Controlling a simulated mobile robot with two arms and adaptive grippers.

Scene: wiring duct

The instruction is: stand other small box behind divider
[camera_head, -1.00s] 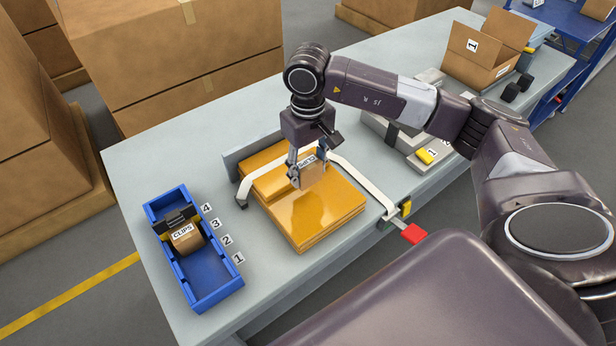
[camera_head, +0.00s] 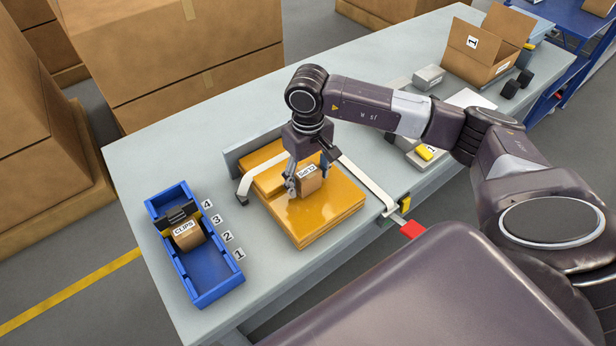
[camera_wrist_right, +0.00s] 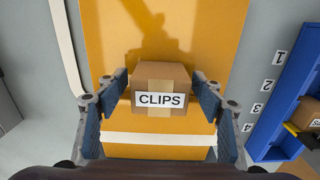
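A small brown box labelled CLIPS (camera_head: 309,182) is between the fingers of my right gripper (camera_head: 307,180), over the amber sheets. The tray's low-number end is empty. My left gripper is out of view.
The amber sheets (camera_head: 332,216) lie under a white strap (camera_head: 368,187) with a red tab (camera_head: 412,230). An open carton (camera_head: 482,54), dark weights and grey blocks stand farther right on the table. Large cartons stand behind. The table between tray and sheets is clear.

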